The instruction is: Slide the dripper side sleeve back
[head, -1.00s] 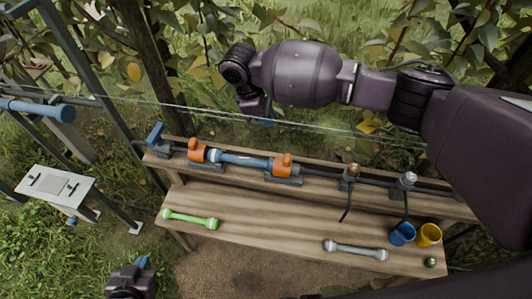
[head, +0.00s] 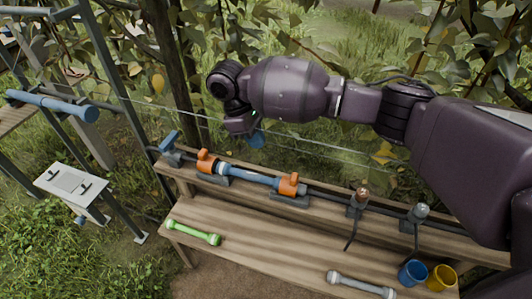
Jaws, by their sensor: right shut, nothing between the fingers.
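A blue tube (head: 250,176) lies along the bench's raised back ledge. Orange-handled valves stand at its left end (head: 206,162) and right end (head: 290,184). Droppers on the line to the right are a copper-topped fitting (head: 360,200) and a grey-topped one (head: 418,212). My right gripper (head: 257,141) is shut and empty, with its blue tips pointing down above and behind the tube, apart from it. My left gripper is not in view.
A blue-handled valve (head: 170,146) is at the line's left end. A thin wire crosses behind the bench.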

